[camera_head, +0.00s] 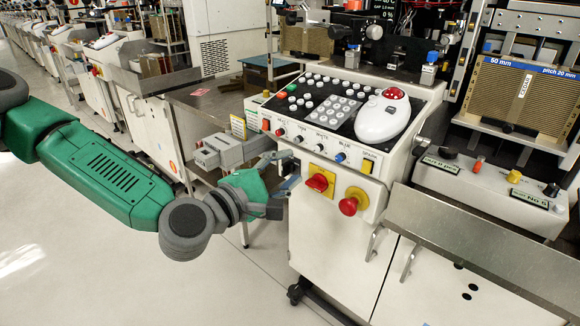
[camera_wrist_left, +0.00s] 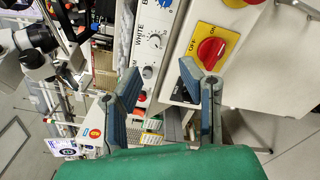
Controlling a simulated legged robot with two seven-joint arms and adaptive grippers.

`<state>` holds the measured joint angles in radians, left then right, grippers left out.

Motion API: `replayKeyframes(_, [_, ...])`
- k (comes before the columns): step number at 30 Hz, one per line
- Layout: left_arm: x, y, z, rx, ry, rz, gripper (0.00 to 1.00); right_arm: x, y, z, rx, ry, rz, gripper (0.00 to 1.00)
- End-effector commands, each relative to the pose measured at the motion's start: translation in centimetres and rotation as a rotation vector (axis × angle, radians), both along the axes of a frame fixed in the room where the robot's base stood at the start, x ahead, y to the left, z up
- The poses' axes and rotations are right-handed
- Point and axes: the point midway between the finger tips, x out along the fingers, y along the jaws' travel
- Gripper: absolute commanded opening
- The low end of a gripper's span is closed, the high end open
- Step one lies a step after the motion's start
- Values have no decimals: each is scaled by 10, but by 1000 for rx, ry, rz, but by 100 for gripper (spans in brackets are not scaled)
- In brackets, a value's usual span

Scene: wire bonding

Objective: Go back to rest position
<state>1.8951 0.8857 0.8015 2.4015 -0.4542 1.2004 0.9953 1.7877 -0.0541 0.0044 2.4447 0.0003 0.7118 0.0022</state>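My left gripper (camera_head: 284,178) is at the front left corner of the wire bonding machine's control panel (camera_head: 322,134), left of the red rotary switch (camera_head: 317,182). In the left wrist view its two blue-padded fingers (camera_wrist_left: 158,74) are spread apart with nothing between them. The red switch on its yellow plate also shows there (camera_wrist_left: 211,50), beyond the right finger and apart from it. A red knob (camera_head: 349,206) on a yellow plate sits right of the switch. My right gripper is not in view.
A white mouse-shaped controller (camera_head: 381,117) with a red button lies on the panel. A metal side table (camera_head: 212,100) and a grey box (camera_head: 229,150) are near my gripper. Cabinet handles (camera_head: 410,258) stick out below. The floor (camera_head: 90,240) at left is clear.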

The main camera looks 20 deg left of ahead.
Motion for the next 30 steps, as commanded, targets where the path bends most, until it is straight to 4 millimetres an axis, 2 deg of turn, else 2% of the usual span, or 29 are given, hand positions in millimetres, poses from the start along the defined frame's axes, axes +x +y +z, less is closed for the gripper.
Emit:
replayKeyframes(8, [-1, -2, -2, 10, 6, -7, 34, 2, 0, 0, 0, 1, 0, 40])
replayKeyframes(11, [-10, -16, -19, 80, 46, -51, 34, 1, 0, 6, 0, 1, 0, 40])
replayKeyframes(14, [-33, -40, -59, 242, 134, -153, 34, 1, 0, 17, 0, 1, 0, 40])
replayKeyframes(17, [-77, -60, -114, 484, 242, -314, 34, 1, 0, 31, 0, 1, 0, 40])
replayKeyframes(18, [-98, -63, -136, 591, 284, -389, 34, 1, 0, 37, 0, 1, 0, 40])
replayKeyframes(20, [-132, -60, -167, 754, 344, -509, 34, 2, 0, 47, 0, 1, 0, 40])
replayKeyframes(21, [-156, -54, -186, 865, 379, -595, 34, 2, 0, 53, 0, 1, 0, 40])
replayKeyframes(24, [-212, -24, -221, 1137, 455, -815, 34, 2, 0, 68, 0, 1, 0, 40])
replayKeyframes(27, [-254, 16, -238, 1360, 509, -1010, 34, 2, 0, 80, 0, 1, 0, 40])
replayKeyframes(30, [-279, 51, -242, 1522, 540, -1158, 34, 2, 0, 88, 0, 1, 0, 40])
